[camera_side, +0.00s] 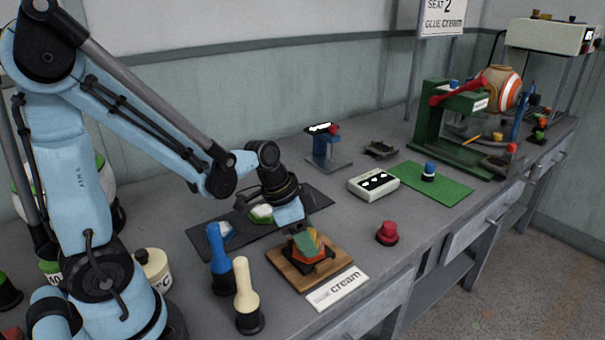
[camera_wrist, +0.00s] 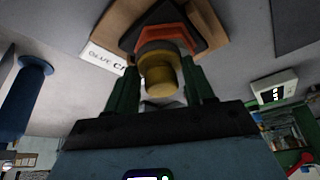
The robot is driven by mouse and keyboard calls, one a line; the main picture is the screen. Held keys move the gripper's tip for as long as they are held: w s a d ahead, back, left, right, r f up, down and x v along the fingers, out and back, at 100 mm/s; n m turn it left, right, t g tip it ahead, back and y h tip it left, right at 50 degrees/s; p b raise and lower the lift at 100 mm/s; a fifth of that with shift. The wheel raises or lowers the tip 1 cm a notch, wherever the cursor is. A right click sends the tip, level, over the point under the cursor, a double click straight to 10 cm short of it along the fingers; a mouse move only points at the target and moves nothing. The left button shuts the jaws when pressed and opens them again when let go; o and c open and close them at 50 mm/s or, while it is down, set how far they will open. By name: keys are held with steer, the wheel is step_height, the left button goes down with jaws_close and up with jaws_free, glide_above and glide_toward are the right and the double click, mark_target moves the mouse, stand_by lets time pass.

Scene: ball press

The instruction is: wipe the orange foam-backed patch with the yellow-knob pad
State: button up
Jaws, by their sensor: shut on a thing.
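The orange patch (camera_side: 293,252) lies on a black base on a wooden board (camera_side: 283,264) near the table's front edge. In the wrist view the orange patch (camera_wrist: 160,14) shows beyond my fingers, partly covered by the pad. My gripper (camera_wrist: 160,80) is shut on the knob. In the side view my gripper (camera_side: 306,242) is low over the patch and hides most of the pad. I cannot tell whether the pad's face touches the patch.
A blue-handled tool (camera_side: 218,256) and a cream-handled tool (camera_side: 245,292) stand left of the board. A "GLUE cream" card (camera_side: 337,288) lies in front. A red-knobbed piece (camera_side: 387,233) stands to the right. A dark tray (camera_side: 238,240) lies behind. A green mat (camera_side: 443,193) is farther right.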

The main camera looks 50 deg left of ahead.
steer(key=shift+w+a, duration=0.25)
steer(key=shift+w, duration=0.35)
steer(key=shift+w+a, duration=0.25)
steer(key=shift+w, duration=0.4)
steer(key=shift+w+a, duration=0.25)
steer(key=shift+w, duration=0.35)
step_height(320, 180, up, 8)
steer(key=shift+s, duration=0.15)
steer(key=shift+r, duration=0.1)
